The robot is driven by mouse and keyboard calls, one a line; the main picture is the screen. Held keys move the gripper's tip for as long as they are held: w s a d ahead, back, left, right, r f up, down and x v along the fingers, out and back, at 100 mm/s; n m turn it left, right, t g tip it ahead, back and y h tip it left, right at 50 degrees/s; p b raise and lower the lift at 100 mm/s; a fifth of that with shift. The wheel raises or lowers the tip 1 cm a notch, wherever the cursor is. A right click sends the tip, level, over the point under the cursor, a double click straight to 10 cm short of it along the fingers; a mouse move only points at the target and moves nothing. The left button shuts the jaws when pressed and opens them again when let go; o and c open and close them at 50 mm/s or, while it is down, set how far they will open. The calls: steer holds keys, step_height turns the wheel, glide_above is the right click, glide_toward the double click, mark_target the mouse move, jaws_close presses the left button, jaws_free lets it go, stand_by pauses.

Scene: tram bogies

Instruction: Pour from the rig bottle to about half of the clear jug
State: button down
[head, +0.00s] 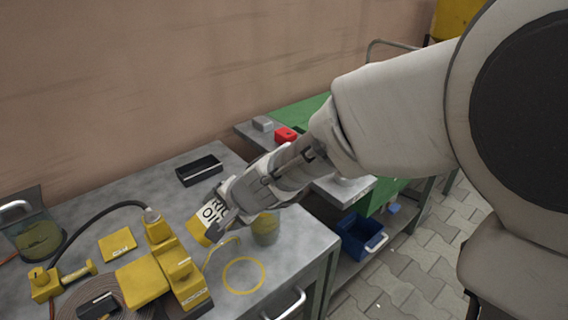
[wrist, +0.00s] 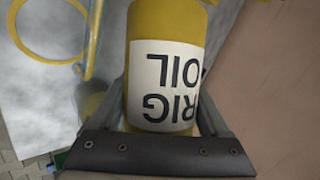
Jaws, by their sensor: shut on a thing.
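The rig bottle (head: 208,216) is yellow with a white label. In the head view it is tilted over the bench. In the wrist view the rig bottle (wrist: 166,70) shows its RIG OIL label upside down between the fingers. My gripper (head: 224,207) is shut on it. What looks like the clear jug (head: 265,228) stands on the bench just right of the bottle, partly hidden by my gripper. Yellowish-olive colour shows in its lower part; the exact level is unclear. The bottle's mouth is not clearly visible, and I cannot tell whether liquid is flowing.
A yellow ring (head: 243,275) lies near the bench's front edge. A yellow fixture (head: 165,265) and a hose coil stand to the left. A black tray (head: 199,170) lies behind. A glassy container (head: 38,238) is far left. A blue bin (head: 360,237) sits below, right.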

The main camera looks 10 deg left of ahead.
steer(key=r+t+p, duration=0.1)
steer(key=p, duration=0.1)
steer(key=w+r+n+h+p, duration=0.1)
steer(key=p, duration=0.2)
steer(key=d+r+t+h+p, duration=0.1)
steer(key=r+p, duration=0.1)
steer(key=shift+w+d+n+t+p, duration=0.1)
steer(key=shift+w+n+t+p, duration=0.1)
steer(key=shift+n+t+p, duration=0.15)
steer(key=shift+w+d+n+t+h+p, duration=0.2)
steer(key=shift+t+h+p, duration=0.3)
steer(key=shift+p, duration=0.6)
steer(key=shift+s+a+r+n+t+h+p, duration=0.2)
steer(key=shift+n+t+h+p, duration=0.45)
steer(key=shift+p, duration=0.55)
steer(key=shift+a+f+t+b, duration=0.1)
steer(key=shift+f+t+b, duration=0.2)
steer(key=shift+f+t, duration=0.35)
steer(key=shift+s+f+h, duration=0.1)
steer(key=shift+f+h, duration=0.05)
steer(key=shift+h, duration=0.2)
steer(key=shift+a+r+n+t+p, duration=0.1)
steer(key=shift+r+n+t+p, duration=0.2)
steer(key=shift+r+p, duration=0.3)
steer(key=shift+s+r+n+t+h+p, duration=0.15)
steer(key=shift+r+n+t+h+p, duration=0.5)
steer(key=shift+r+t, duration=0.4)
step_height(320, 180, up, 5)
steer(key=p, duration=0.4)
steer(key=shift+f, duration=0.1)
